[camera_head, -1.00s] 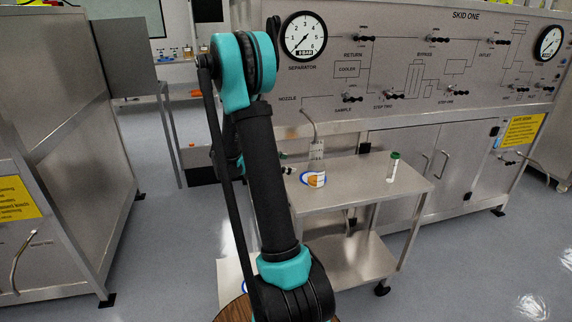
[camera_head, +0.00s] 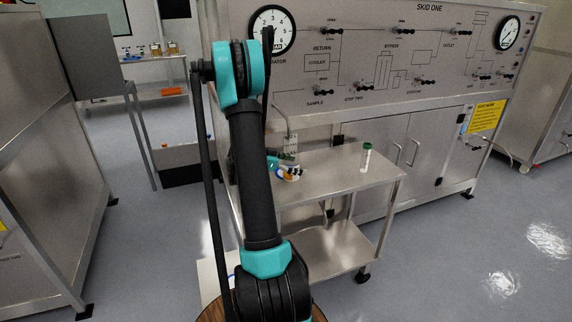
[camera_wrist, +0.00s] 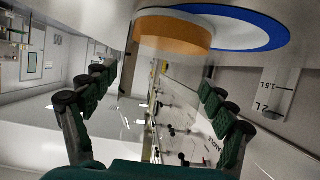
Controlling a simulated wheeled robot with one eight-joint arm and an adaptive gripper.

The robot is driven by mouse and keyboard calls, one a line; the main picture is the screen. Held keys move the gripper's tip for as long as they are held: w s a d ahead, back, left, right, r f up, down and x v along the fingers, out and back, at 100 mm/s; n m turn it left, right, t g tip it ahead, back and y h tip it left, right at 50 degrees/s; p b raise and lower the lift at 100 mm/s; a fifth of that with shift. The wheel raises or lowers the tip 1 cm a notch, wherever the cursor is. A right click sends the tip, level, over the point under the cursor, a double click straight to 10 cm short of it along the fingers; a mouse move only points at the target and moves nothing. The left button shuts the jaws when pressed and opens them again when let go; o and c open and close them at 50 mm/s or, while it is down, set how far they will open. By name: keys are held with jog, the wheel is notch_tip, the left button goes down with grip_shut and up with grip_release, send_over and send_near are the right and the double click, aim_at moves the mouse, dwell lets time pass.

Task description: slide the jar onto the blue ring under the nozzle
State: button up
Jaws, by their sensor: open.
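The jar shows in the wrist view as a clear vessel with an orange-brown band or content (camera_wrist: 175,33) at its base. It overlaps the white centre of the blue ring (camera_wrist: 270,22), so it looks off to one side of it. My gripper (camera_wrist: 158,80) is open, and the orange part shows between its fingers and beyond them. I cannot tell whether the pads touch the jar. In the head view my gripper (camera_head: 292,172) is at the jar's place on the cart and covers much of the jar and ring. The nozzle is hard to make out now.
The steel cart (camera_head: 330,178) stands against the panel skid (camera_head: 400,70). A green-capped tube (camera_head: 366,158) stands near the cart's right side, with bare top between it and my gripper. Black 1.5L and 2L marks (camera_wrist: 268,95) show at right in the wrist view.

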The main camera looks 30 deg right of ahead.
jog(key=shift+x, duration=0.9)
jog(key=c, duration=1.4)
jog(key=shift+c, duration=0.2)
